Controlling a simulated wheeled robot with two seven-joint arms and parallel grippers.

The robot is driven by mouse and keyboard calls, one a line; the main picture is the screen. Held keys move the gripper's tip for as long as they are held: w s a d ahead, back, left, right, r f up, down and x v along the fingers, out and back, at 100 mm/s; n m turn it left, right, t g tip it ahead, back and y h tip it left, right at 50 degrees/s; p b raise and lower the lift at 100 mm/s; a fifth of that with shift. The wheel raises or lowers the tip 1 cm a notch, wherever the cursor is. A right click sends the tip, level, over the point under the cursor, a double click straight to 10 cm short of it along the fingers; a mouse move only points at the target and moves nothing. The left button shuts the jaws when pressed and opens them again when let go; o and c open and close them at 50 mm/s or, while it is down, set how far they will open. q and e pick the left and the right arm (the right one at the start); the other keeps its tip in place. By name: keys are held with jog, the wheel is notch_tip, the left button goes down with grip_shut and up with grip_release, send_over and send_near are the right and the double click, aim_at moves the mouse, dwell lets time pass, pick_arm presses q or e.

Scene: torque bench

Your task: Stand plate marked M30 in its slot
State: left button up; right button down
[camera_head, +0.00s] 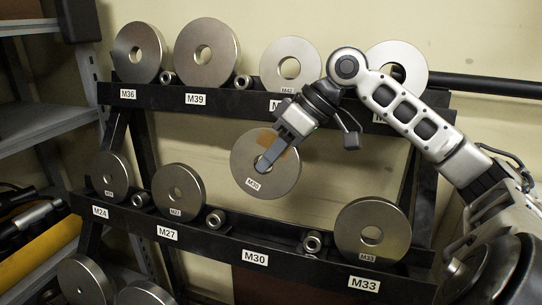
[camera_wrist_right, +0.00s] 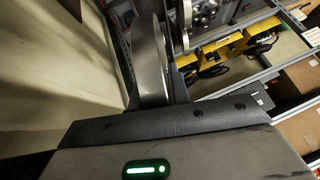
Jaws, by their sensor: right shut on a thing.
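The steel plate marked M30 (camera_head: 283,181), a round disc with a centre hole, is held upright in the air by my right gripper (camera_head: 263,163). The gripper is shut on it near the hole, partly covering the hole. The plate hangs above the lower shelf's slot labelled M30 (camera_head: 255,258), apart from it. That slot holds no plate. In the right wrist view a disc (camera_wrist_right: 152,62), seen nearly edge-on, stands beyond the gripper body. My left gripper is not in view.
Plate M27 (camera_head: 179,192) stands left of the slot and plate M33 (camera_head: 372,232) right of it. Small steel rollers (camera_head: 215,219) and (camera_head: 312,241) sit on the lower shelf (camera_head: 265,228) either side. Plates fill the upper shelf above.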

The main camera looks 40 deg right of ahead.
aim_at(269, 197)
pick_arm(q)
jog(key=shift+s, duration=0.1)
pick_arm(e)
jog(key=shift+r, duration=0.35)
jog(key=shift+f, duration=0.1)
jog(key=shift+s+f+b, duration=0.1)
jog(key=shift+f+b, duration=0.5)
jog(key=shift+b, duration=0.05)
jog(key=shift+a+f+b, duration=0.15)
jog(key=shift+f+b, duration=0.7)
jog(key=shift+f, duration=0.1)
jog(key=f+b, duration=0.2)
jog(key=f, duration=0.1)
jog(key=f+b, duration=0.1)
jog(key=b, duration=0.1)
jog(key=shift+s+a+f, duration=0.25)
jog(key=shift+a+f, duration=0.15)
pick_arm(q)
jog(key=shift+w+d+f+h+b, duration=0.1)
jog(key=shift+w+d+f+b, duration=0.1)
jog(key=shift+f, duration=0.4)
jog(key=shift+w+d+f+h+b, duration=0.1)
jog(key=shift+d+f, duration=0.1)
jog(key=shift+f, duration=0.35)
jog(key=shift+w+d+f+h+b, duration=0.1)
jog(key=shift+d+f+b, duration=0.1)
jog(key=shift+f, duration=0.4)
pick_arm(e)
jog(key=shift+a+f, duration=0.1)
jog(key=shift+f, duration=0.45)
